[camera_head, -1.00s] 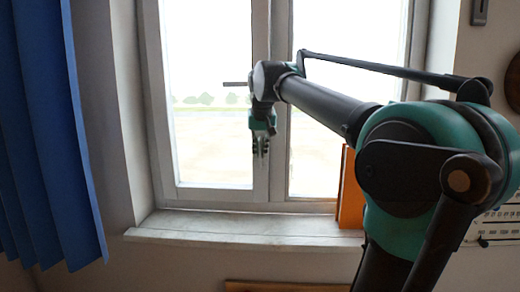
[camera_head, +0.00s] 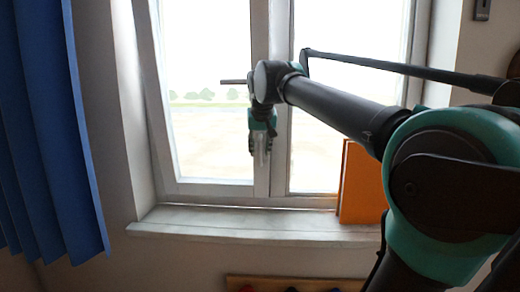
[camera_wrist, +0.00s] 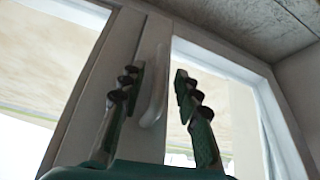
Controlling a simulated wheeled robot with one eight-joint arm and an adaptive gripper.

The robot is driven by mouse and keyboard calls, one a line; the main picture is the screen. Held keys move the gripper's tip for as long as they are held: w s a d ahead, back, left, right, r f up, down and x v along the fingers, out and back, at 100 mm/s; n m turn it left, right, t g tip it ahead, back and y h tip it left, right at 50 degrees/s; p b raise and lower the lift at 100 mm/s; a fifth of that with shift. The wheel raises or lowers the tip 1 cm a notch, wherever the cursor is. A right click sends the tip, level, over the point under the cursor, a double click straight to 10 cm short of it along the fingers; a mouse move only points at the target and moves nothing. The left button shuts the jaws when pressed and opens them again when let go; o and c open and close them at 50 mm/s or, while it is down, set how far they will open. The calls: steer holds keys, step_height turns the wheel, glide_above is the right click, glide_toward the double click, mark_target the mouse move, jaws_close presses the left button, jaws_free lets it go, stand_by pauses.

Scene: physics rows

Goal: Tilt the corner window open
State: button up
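The white-framed window (camera_head: 215,188) has a left and a right sash. The left sash (camera_head: 167,150) leans slightly, its top towards me. A pale upright handle (camera_wrist: 157,85) on the middle post shows in the wrist view. My gripper (camera_head: 259,150) hangs in front of this post in the head view. In the wrist view my gripper (camera_wrist: 155,85) has its two fingers apart, one on either side of the handle, with gaps showing. I cannot tell how deep the handle sits between them. My gripper covers the handle in the head view.
A white sill (camera_head: 250,225) runs below the window. An orange upright object (camera_head: 363,188) stands on its right end. A blue curtain (camera_head: 45,130) hangs at the left. A wooden rail (camera_head: 275,283) is below the sill.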

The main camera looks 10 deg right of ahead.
steer(key=v, duration=1.2)
